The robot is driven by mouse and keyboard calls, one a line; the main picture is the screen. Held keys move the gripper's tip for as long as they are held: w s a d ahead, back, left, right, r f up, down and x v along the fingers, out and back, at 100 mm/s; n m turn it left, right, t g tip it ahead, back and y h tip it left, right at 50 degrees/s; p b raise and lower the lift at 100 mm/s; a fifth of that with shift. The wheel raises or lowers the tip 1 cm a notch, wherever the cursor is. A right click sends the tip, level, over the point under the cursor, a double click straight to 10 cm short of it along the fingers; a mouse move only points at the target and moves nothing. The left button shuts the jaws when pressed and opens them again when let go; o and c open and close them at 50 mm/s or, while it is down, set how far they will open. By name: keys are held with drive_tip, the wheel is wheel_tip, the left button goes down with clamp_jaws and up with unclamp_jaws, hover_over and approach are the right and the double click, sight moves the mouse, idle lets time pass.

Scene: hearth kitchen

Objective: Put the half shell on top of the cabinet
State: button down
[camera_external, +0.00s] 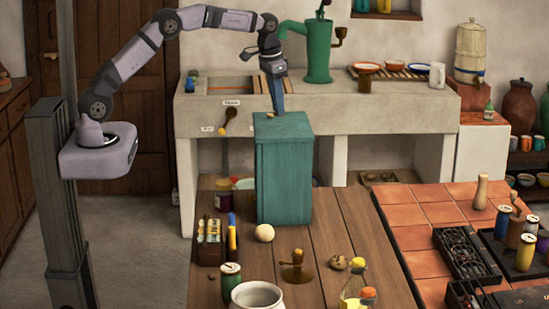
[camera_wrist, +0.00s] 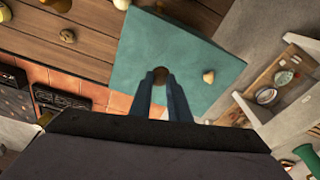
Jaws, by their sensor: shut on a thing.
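The teal cabinet (camera_external: 284,175) stands upright on the wooden table, and its flat top (camera_wrist: 178,50) fills the middle of the wrist view. My gripper (camera_external: 277,110) points down over the cabinet top. In the wrist view my gripper (camera_wrist: 160,78) is shut on a small dark brown rounded thing (camera_wrist: 160,73), seemingly the half shell. The fingers hide part of it. I cannot tell whether it touches the cabinet top.
A small tan lump (camera_wrist: 209,76) lies on the cabinet top beside my fingers. A pale ball (camera_external: 264,233), a brass candle holder (camera_external: 297,267) and jars stand on the table in front. A green pump (camera_external: 318,50) rises behind.

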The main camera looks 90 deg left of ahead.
drive_tip(key=shift+f+p, duration=0.75)
drive_tip(key=shift+f, duration=1.3)
drive_tip(key=c, duration=1.7)
unclamp_jaws()
drive_tip(key=shift+f, duration=0.1)
drive_tip(key=shift+o, duration=0.2)
wheel_tip(320, 180, up, 12)
drive_tip(key=s+b, duration=0.1)
drive_tip(key=b, duration=0.1)
drive_tip(key=shift+s+d+b, duration=0.35)
drive_tip(key=shift+d, duration=0.05)
